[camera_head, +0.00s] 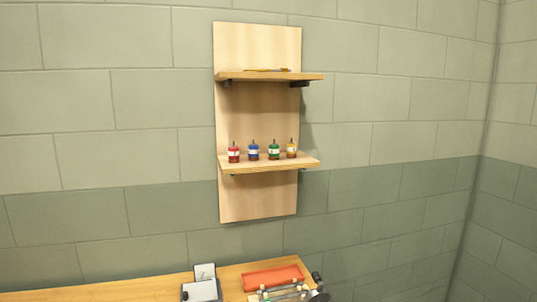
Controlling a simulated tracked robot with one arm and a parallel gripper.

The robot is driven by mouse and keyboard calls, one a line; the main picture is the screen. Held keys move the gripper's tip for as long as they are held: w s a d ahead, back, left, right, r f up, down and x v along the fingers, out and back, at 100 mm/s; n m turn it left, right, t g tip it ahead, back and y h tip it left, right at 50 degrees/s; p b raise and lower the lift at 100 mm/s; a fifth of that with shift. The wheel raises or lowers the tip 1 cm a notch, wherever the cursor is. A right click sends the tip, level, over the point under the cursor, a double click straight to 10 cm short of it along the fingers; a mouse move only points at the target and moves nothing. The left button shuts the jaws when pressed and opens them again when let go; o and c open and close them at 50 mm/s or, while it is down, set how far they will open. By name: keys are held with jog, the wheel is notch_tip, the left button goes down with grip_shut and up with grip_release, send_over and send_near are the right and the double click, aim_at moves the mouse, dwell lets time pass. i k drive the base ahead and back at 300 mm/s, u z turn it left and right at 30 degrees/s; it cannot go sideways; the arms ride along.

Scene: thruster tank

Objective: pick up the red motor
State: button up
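A small red motor (233,154) with a pale band and a thin shaft on top stands upright at the left end of the lower wooden shelf (270,167). It is the leftmost in a row, with a blue one (253,152), a green one (273,152) and an orange one (291,149) to its right, each apart from its neighbour. My gripper is not visible in this view, so its opening and its place relative to the red motor cannot be seen.
The shelf's wooden backboard (258,125) is on a block wall. An upper shelf (268,76) holds a thin, flat yellowish item. Below is a wooden bench (160,287) with a red-orange tray (273,277), a grey box-like item (200,290) and metal hardware.

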aim_at(233, 151)
jog(key=k, duration=0.5)
jog(key=z, duration=0.6)
jog(key=i, duration=1.15)
jog(key=u, duration=0.35)
jog(key=i, duration=0.9)
jog(key=u, duration=0.75)
